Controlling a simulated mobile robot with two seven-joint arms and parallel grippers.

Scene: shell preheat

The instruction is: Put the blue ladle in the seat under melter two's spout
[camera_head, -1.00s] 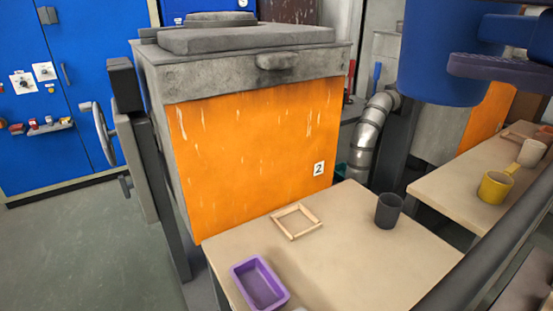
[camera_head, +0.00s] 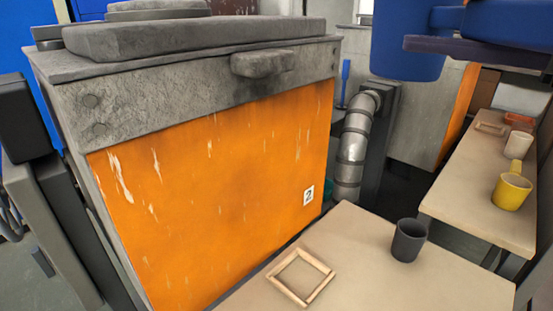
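The blue ladle (camera_head: 405,45) hangs in the air at the top right, close to the camera, its upper part cut off by the picture edge. My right gripper (camera_head: 455,45) comes in from the right, with a dark finger along the ladle's handle side, and appears shut on it; the far finger is hidden. Melter two (camera_head: 215,190) is the orange box with the "2" label. Its grey spout (camera_head: 265,62) juts from the upper front. A square wooden frame, the seat (camera_head: 325,268), lies empty on the table below. My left gripper is not in view.
A dark grey cup (camera_head: 408,241) stands on the near table (camera_head: 430,280), right of the seat. A second table (camera_head: 460,205) at right holds a yellow cup (camera_head: 511,192), a pale cup (camera_head: 518,146) and a wooden frame (camera_head: 490,128). A metal pipe (camera_head: 353,150) stands behind.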

